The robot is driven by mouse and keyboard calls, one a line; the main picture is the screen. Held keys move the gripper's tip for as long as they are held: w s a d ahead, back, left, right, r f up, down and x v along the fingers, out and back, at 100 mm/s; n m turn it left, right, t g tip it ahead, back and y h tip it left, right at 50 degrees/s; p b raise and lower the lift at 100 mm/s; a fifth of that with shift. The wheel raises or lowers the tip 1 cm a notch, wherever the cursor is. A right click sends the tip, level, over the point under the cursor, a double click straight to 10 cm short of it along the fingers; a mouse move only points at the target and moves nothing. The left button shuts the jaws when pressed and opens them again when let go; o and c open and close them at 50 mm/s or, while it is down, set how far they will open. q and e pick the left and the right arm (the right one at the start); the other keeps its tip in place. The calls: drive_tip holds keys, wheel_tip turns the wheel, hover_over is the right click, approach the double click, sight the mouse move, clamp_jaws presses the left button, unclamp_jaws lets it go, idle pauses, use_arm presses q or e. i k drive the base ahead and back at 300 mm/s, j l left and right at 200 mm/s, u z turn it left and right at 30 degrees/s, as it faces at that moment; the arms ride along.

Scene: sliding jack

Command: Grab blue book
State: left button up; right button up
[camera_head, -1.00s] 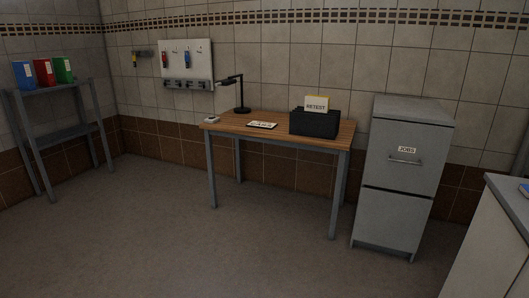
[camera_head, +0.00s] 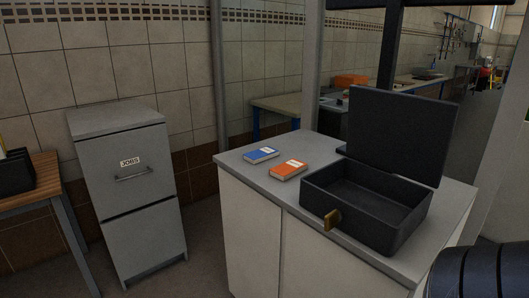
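The blue book (camera_head: 261,155) lies flat on the grey top of a white cabinet (camera_head: 234,160), near its back left edge. It has a pale label on its cover. An orange book (camera_head: 289,170) lies flat just to its right and nearer, with a small gap between them. Neither gripper can be made out in the head view, so their state does not show.
An open black box (camera_head: 365,203) with a raised lid (camera_head: 403,133) and a brass latch (camera_head: 333,219) fills the cabinet's right side. A grey filing cabinet (camera_head: 127,180) labelled JOBS stands to the left. Floor shows between the two cabinets.

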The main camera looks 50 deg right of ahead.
sight(259, 155)
drive_tip(key=i+z, duration=0.35)
drive_tip(key=i+j+z, duration=0.1)
drive_tip(key=z, duration=0.3)
drive_tip(key=i+j+z, duration=0.2)
drive_tip(key=z, duration=0.15)
drive_tip(key=i, duration=0.1)
